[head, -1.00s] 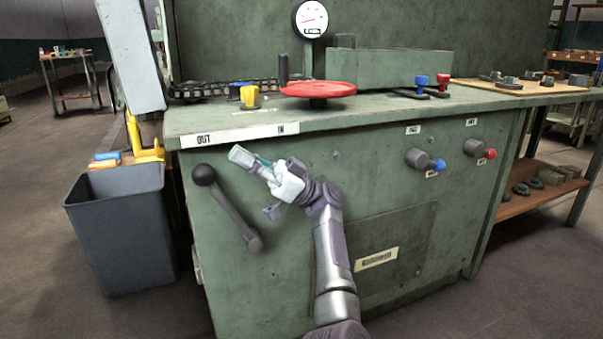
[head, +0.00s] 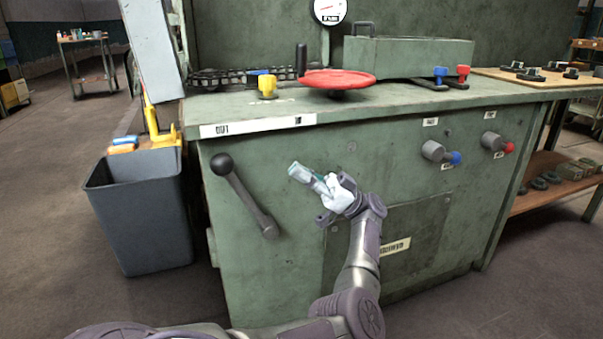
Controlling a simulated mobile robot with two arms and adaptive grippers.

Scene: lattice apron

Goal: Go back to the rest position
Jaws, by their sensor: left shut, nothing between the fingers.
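My left gripper (head: 297,173) is in front of the green machine cabinet (head: 290,240), to the right of the black-knobbed lever (head: 244,194) and apart from it. Its pale fingers are shut with nothing between them and point up and left. The lever slants down to the right below the label strip at the cabinet's top edge. My left arm runs down and then to the left along the bottom of the view. My right gripper is not in view.
A grey bin (head: 140,215) stands on the floor left of the cabinet. A red handwheel (head: 338,79) and a yellow knob (head: 267,86) are on the cabinet top. Two grey knobs (head: 436,151) stick out of the front at right. Shelving (head: 550,185) stands at far right.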

